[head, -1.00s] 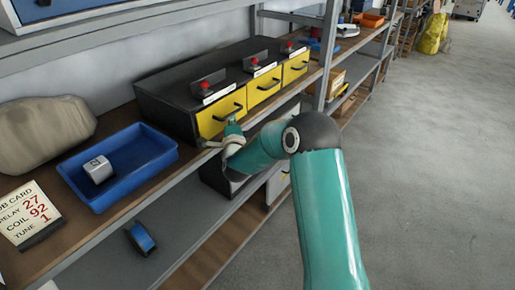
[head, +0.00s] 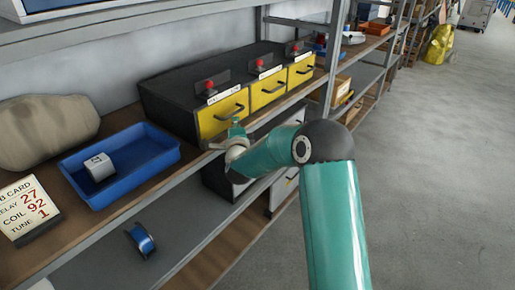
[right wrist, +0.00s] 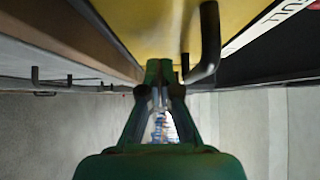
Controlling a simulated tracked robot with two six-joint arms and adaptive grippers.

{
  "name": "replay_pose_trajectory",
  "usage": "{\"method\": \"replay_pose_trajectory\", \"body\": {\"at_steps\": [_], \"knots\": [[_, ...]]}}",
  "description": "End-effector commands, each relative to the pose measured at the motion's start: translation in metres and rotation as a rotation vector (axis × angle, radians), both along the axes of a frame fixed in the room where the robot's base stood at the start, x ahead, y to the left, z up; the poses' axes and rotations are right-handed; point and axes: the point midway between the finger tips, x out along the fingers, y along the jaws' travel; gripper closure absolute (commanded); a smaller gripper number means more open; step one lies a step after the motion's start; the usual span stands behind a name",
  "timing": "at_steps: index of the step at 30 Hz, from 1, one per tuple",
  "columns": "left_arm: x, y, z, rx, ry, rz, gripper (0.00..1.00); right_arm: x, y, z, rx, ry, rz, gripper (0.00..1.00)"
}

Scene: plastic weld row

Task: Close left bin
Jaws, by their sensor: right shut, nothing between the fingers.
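The left bin (head: 222,116) is the leftmost of three yellow drawer fronts in a black cabinet on the shelf. It has a black bar handle and a white label. I cannot tell whether it stands out from the cabinet. My right gripper (head: 237,125) is in front of its lower part, near the handle. In the right wrist view the right gripper (right wrist: 162,68) is shut and empty, its tips close to the yellow front (right wrist: 150,25) and beside the black handle (right wrist: 208,45). Whether they touch cannot be told. My left gripper is not in view.
The middle bin (head: 268,90) and right bin (head: 301,72) sit beside it. A blue tray (head: 120,190) with a white-faced part stands left on the shelf, near a job card (head: 28,208). Below is a lower shelf (head: 185,240).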

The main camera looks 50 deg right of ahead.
Motion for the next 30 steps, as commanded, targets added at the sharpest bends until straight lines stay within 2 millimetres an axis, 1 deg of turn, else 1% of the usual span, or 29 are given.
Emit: {"method": "replay_pose_trajectory", "body": {"at_steps": [1,2,4,12,18,22,26,29,30], "knots": [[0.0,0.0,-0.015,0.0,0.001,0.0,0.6,-0.006,0.0,-0.007,0.001,-0.004,-0.003,1.0],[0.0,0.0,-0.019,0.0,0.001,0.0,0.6,-0.009,0.0,-0.007,0.001,-0.004,-0.003,1.0],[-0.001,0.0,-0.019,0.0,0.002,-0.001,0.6,-0.018,0.01,-0.003,0.004,-0.002,0.001,1.0],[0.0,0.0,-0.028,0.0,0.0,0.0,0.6,-0.059,0.048,-0.002,0.003,-0.003,-0.001,1.0],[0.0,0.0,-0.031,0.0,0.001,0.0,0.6,-0.077,0.065,-0.002,0.004,-0.002,-0.003,1.0],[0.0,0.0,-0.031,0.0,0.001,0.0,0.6,-0.081,0.068,-0.001,0.003,-0.003,-0.006,1.0],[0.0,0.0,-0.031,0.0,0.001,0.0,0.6,-0.079,0.072,-0.004,0.004,0.001,0.002,1.0],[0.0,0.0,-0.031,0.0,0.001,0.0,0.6,-0.071,0.082,-0.021,0.017,0.033,0.025,1.0],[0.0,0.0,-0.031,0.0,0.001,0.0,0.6,-0.066,0.088,-0.034,0.025,0.055,0.04,1.0]]}}
